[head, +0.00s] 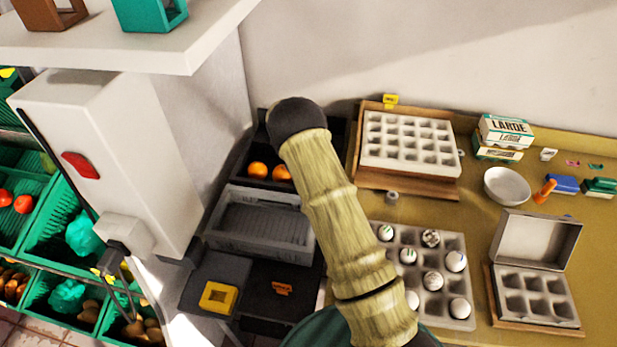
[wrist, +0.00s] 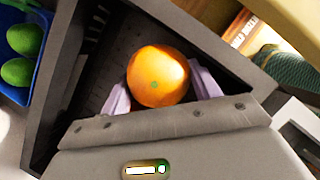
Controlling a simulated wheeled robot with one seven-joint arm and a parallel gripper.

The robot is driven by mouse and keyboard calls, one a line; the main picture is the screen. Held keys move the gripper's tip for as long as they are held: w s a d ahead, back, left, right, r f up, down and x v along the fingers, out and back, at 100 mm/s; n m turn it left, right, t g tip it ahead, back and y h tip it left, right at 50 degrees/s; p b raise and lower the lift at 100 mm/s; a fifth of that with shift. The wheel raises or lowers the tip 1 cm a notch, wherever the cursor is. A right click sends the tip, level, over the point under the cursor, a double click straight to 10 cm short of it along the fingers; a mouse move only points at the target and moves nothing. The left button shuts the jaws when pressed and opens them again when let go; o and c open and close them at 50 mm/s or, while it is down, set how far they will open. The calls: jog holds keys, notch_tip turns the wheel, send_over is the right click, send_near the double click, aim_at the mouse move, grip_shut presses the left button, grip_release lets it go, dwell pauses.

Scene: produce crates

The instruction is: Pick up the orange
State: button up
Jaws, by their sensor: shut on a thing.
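The orange (wrist: 158,72) is large and round in the middle of the wrist view, with a small green stem spot facing the camera. My gripper (wrist: 162,90) has pale lavender fingers on both sides of it and is shut on it. Dark walls surround the orange there; I cannot tell whether it is lifted off what is below it. In the head view, two oranges (head: 258,170) show in a black crate (head: 262,128) behind my arm, the right one partly covered. My gripper is hidden in that view.
In the head view a grey crate (head: 255,246) stands in front of the black crate. An egg tray (head: 412,143), a bowl (head: 506,185) and a hinged box (head: 536,240) stand on the counter at right. Green fruits (wrist: 20,72) lie in a blue container in the wrist view.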

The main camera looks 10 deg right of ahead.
notch_tip(320, 180, up, 9)
jog(key=shift+f, duration=0.15)
dwell(0.5)
